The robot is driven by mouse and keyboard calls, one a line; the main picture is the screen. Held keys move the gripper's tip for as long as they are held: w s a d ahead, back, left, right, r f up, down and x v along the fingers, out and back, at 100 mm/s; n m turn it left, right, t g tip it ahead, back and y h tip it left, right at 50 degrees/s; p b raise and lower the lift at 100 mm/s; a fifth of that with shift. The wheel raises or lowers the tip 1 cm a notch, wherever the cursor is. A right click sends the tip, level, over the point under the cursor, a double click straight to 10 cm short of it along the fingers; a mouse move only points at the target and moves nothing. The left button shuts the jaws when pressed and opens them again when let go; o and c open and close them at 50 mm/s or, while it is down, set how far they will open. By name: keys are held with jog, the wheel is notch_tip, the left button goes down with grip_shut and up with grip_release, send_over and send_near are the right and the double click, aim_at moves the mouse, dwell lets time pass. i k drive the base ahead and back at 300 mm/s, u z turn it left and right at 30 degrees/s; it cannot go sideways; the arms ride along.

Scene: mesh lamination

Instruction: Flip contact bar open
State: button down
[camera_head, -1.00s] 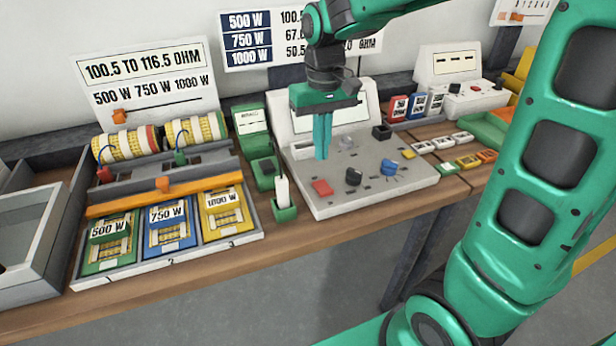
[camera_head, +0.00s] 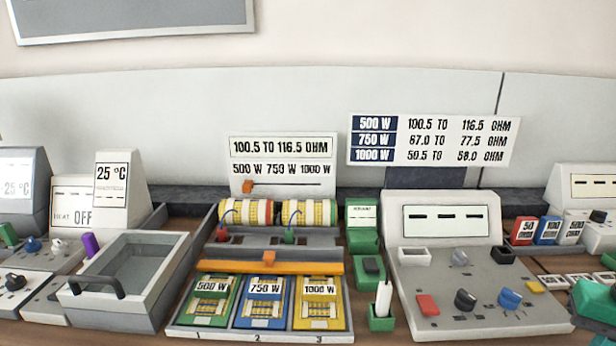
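The likely contact bar is an orange bar (camera_head: 225,266) lying level across the fixture, with a small orange block (camera_head: 269,257) at its middle. It runs along the back edge of the three-bay tray (camera_head: 180,331), in front of a grey raised part (camera_head: 252,239). The bays hold a green 500 W card (camera_head: 208,312), a blue 750 W card (camera_head: 262,313) and a yellow 1000 W card (camera_head: 318,314). Two wire-wound rolls (camera_head: 247,211) lie behind. My gripper is not in view; a green part of my arm shows at the lower right edge.
A grey basin with a black handle (camera_head: 90,286) stands left of the fixture. A green holder with a white stick (camera_head: 381,322) and a meter panel (camera_head: 482,322) with knobs stand to the right. Signs stand behind. The space above the fixture is clear.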

aim_at(270, 267)
jog(key=z, duration=0.45)
jog(key=k, duration=1.2)
jog(key=u, duration=0.55)
jog(key=i, duration=1)
